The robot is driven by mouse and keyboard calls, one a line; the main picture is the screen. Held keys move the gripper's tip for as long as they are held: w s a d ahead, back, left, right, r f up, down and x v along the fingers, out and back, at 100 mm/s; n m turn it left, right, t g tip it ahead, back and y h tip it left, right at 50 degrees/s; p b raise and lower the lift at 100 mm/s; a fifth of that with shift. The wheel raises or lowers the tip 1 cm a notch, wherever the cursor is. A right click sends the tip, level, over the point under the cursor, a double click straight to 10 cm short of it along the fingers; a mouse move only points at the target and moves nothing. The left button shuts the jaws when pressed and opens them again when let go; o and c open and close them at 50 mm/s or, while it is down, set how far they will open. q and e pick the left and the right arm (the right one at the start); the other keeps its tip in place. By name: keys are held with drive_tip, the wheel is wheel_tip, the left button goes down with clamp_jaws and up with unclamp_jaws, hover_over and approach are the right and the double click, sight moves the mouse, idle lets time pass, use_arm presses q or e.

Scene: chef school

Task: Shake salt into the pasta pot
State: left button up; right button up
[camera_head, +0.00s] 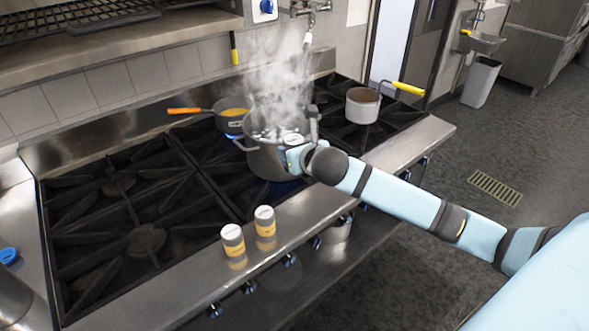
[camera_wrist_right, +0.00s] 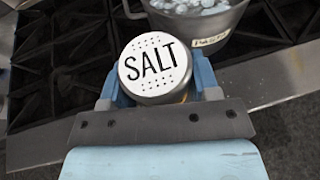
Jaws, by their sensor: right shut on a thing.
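The pasta pot (camera_head: 268,160) is a large steaming dark metal pot on the stove. It also shows at the top of the right wrist view (camera_wrist_right: 196,32), with a label and pale bubbling contents. My right gripper (camera_wrist_right: 157,82) is shut on the salt shaker (camera_wrist_right: 154,66), whose white perforated lid reads SALT. In the head view my right gripper (camera_head: 293,158) is at the pot's near right side, and the shaker's lid shows by the rim. My left gripper is not in view.
Two yellow-labelled shakers (camera_head: 233,240) (camera_head: 265,221) stand on the stove's front ledge (camera_head: 190,275). A small pan (camera_head: 231,115) with an orange handle is behind the pot. A saucepan (camera_head: 362,106) with a yellow handle is to the right. The left burners (camera_head: 118,180) are clear.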

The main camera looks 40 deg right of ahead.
sight(294, 140)
wheel_tip(294, 140, up, 7)
drive_tip(key=p, duration=0.6)
drive_tip(key=shift+f, duration=0.35)
drive_tip(key=shift+w, duration=0.15)
